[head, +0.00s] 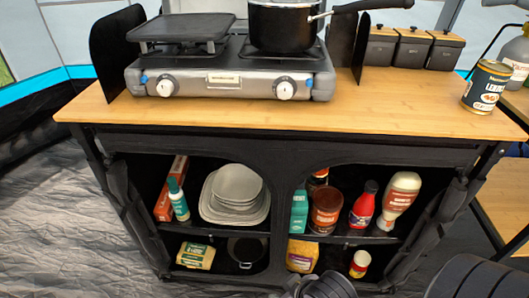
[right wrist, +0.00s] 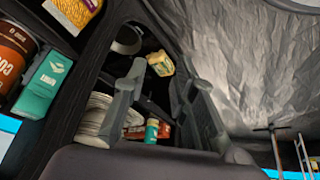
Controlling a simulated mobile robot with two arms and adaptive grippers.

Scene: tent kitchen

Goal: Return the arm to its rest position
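My right gripper (right wrist: 168,82) shows in the right wrist view with its two fingers spread apart and nothing between them. Past the fingers are the shelves of the black cabinet, which also shows in the head view (head: 230,150). In the head view, dark parts of my own arm show at the bottom edge, in front of the cabinet; the right fingertips cannot be made out there. My left gripper is not in view.
A stove (head: 230,78) with a black pot (head: 285,28) stands on the wooden worktop (head: 400,105). A can (head: 486,87) stands near its right end. The open shelves hold bowls (head: 237,186), a ketchup bottle (head: 363,206) and other goods. Floor (head: 60,220) at left is clear.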

